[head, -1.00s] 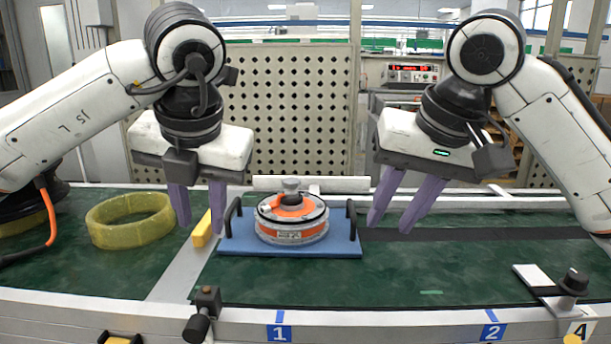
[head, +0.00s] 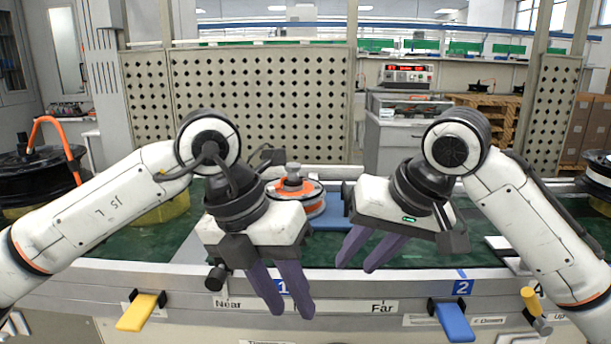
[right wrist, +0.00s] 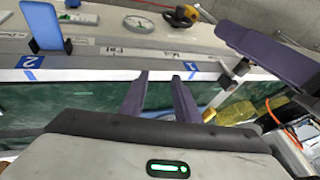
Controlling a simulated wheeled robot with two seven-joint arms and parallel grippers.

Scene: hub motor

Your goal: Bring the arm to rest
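My left gripper (head: 279,290) hangs in front of the bench's front edge in the head view, its purple fingers pointing down and a little apart, with nothing between them. My right gripper (head: 356,254) is over the front part of the green bench top, its fingers apart and empty; its fingers also show in the right wrist view (right wrist: 160,85). The hub motor (head: 310,197), orange and silver with a dark centre, sits on a blue base plate (head: 331,218) behind the grippers. Both are partly hidden by my grippers and arms.
The green bench top (head: 400,252) has a metal front rail marked 1 and 2. A yellow tab (head: 141,312) and a blue tab (head: 454,322) stick out from its front. A perforated panel (head: 265,95) stands behind.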

